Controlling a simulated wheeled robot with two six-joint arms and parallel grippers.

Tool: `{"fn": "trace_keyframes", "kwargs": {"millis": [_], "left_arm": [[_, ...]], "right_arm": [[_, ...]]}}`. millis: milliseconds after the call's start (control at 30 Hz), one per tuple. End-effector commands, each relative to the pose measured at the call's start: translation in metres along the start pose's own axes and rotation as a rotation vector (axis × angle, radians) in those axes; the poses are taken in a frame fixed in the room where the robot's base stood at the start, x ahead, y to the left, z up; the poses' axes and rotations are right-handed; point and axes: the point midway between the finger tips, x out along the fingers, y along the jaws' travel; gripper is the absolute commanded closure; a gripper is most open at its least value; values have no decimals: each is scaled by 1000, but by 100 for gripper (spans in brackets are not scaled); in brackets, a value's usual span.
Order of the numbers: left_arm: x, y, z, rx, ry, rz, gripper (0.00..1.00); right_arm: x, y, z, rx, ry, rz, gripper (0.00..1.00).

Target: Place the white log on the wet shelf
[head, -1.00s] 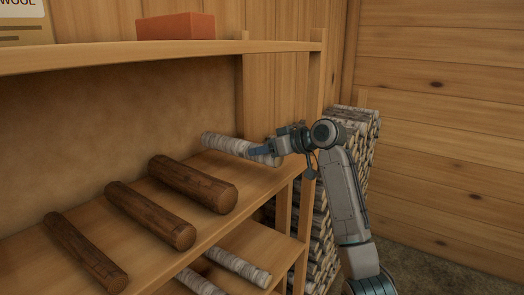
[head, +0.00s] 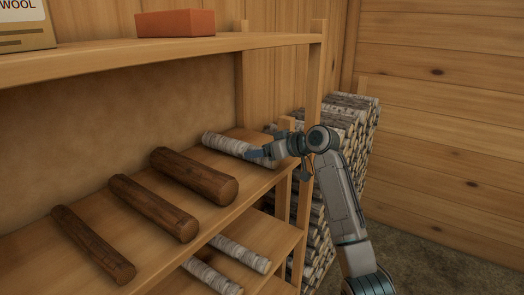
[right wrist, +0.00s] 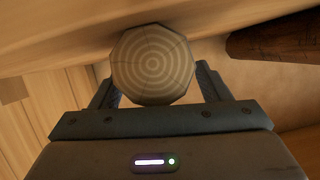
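The white log (head: 225,145) is pale birch with grey marks. It lies along the right end of the middle shelf (head: 85,205), pointing toward the front edge. My right gripper (head: 258,154) is at its front end. In the right wrist view the log's round, ringed end (right wrist: 153,63) sits between the two fingers, close against both, and the gripper looks shut on it. The log is at the shelf surface; whether it rests on it or hovers slightly is hard to tell. No label shows which shelf is the wet one. My left gripper is out of view.
Three brown logs (head: 195,177) lie left of the white log on the same shelf. Other birch logs (head: 240,254) lie on the lower shelf (head: 275,235). A red brick (head: 175,23) and a "WOOL" box (head: 25,28) sit on the top shelf. A birch stack (head: 350,115) stands right.

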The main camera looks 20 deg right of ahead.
Motion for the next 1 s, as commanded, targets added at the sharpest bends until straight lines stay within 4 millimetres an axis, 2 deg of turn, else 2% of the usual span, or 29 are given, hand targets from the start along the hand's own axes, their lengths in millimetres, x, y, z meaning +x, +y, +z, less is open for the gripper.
{"fn": "trace_keyframes", "kwargs": {"millis": [267, 367, 700, 833, 1000], "left_arm": [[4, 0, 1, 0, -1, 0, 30], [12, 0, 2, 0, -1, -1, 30], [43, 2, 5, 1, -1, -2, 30], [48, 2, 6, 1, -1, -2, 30], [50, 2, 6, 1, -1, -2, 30]], "right_arm": [[-6, 1, 1, -2, 1, 1, 30], [-19, 2, 2, -3, 2, 3, 30], [-90, 2, 3, -5, 0, 4, 30], [-108, 1, 2, -2, 1, 3, 30], [-119, 0, 0, 0, 0, 0, 30]]}}
